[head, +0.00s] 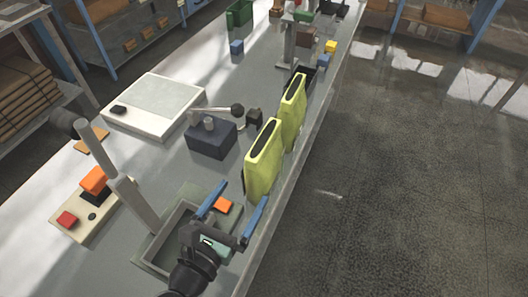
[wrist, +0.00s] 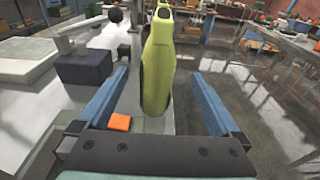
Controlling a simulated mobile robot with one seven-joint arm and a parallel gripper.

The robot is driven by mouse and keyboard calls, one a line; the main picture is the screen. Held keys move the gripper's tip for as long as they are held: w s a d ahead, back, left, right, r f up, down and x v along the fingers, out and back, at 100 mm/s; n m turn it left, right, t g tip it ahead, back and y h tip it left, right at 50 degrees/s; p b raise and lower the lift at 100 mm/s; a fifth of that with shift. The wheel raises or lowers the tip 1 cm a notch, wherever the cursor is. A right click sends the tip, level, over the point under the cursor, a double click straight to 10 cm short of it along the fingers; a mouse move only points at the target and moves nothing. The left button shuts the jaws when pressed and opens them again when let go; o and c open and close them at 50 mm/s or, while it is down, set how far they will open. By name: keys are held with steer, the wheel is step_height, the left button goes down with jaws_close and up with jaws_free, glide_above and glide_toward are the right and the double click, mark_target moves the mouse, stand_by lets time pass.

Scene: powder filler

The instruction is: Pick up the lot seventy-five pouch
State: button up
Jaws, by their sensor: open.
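Two yellow-green pouches with dark slots on top stand upright near the table's right edge in the head view: a nearer pouch (head: 262,165) and a farther pouch (head: 291,112). No lot number is readable on either one. My gripper (head: 243,196) is open and empty, its two blue fingers pointing at the nearer pouch from the front. In the wrist view a yellow-green pouch (wrist: 157,65) shows between the fingers' directions, seen end-on. It looks ahead of the fingertips, and I cannot tell the exact gap.
A grey tray (head: 150,266) lies under my gripper, with an orange piece (head: 223,205) close by. A dark block (head: 211,138) with a lever stands left of the nearer pouch. A white scale-like plate (head: 155,103) lies farther left. Open floor (head: 400,190) lies to the right.

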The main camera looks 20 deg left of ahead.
mark_target(264, 160)
steer(key=shift+w+f, duration=0.2)
steer(key=shift+w, duration=0.1)
steer(key=w, duration=0.4)
steer(key=w+f+p, duration=0.1)
steer(key=w, duration=0.3)
steer(key=w+f, duration=0.1)
steer(key=w, duration=0.3)
steer(key=shift+d+f+p, duration=0.1)
steer(key=shift+d+p, duration=0.05)
steer(key=shift+p, duration=0.15)
steer(key=shift+s, duration=0.1)
steer(key=c, duration=1.6)
